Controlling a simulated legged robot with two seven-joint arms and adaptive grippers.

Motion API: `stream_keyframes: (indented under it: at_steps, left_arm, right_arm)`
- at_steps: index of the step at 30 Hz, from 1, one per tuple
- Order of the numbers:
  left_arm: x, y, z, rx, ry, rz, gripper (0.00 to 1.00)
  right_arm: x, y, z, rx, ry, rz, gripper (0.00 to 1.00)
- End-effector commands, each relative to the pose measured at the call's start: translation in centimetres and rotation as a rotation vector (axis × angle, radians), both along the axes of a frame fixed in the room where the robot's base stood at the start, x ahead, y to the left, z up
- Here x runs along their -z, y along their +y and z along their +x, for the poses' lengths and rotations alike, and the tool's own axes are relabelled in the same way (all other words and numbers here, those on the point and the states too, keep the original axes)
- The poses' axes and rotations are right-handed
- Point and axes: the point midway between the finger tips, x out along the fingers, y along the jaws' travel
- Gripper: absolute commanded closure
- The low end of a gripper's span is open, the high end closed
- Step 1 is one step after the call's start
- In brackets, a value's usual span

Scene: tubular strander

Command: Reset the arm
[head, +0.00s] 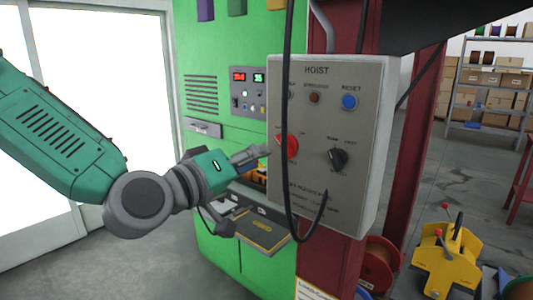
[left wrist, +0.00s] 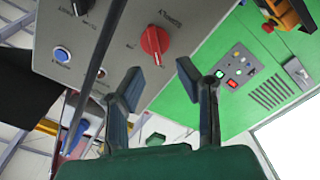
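My left arm comes in from the left in the head view, and my left gripper (head: 262,152) is beside the left edge of the grey hoist control box (head: 312,217). In the left wrist view my left gripper (left wrist: 160,74) is open, its two dark fingers apart with nothing between them. The red rotary knob (head: 288,146) on the box is close to the fingertips; it also shows just beyond them in the left wrist view (left wrist: 154,41). I cannot tell whether a fingertip touches the box. My right gripper is in neither view.
The box also has a black knob (head: 337,159) and a blue button (head: 349,102). A dark cable (head: 287,40) hangs in front of it. A green machine cabinet (head: 205,150) stands behind, a red post (head: 413,130) to the right. Open floor lies at the lower left.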

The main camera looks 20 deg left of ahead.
Motion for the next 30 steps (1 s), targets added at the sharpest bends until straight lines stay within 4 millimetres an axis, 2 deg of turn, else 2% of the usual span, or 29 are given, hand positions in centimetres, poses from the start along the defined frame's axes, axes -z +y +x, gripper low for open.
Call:
stream_keyframes:
  at_steps: [15,17,19,20,23,26,27,29,30]
  left_arm:
    - [0.0,0.1,-0.5,0.000,0.000,0.001,0.70]
    - [0.4,0.1,-0.5,0.001,0.007,0.005,0.70]
    - [2.0,0.0,-0.4,0.003,0.033,0.023,0.70]
    - [3.1,0.0,-0.4,0.006,0.052,0.035,0.70]
    - [8.7,-0.3,-0.7,0.017,0.151,0.100,0.70]
    - [16.2,-0.3,-1.7,0.037,0.285,0.190,0.70]
    - [19.3,-0.3,-2.4,0.048,0.342,0.228,0.70]
    - [23.7,0.0,-3.7,0.064,0.426,0.286,0.70]
    - [26.7,0.2,-4.8,0.076,0.483,0.325,0.70]
  right_arm:
    - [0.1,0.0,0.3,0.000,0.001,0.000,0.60]
    - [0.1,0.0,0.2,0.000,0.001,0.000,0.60]
    - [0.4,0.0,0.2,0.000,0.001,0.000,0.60]
    - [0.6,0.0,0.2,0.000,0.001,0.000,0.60]
    - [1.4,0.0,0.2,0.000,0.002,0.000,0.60]
    - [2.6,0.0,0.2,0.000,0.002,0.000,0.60]
    - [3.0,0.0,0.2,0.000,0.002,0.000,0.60]
    - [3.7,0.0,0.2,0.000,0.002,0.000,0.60]
    - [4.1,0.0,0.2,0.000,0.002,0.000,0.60]
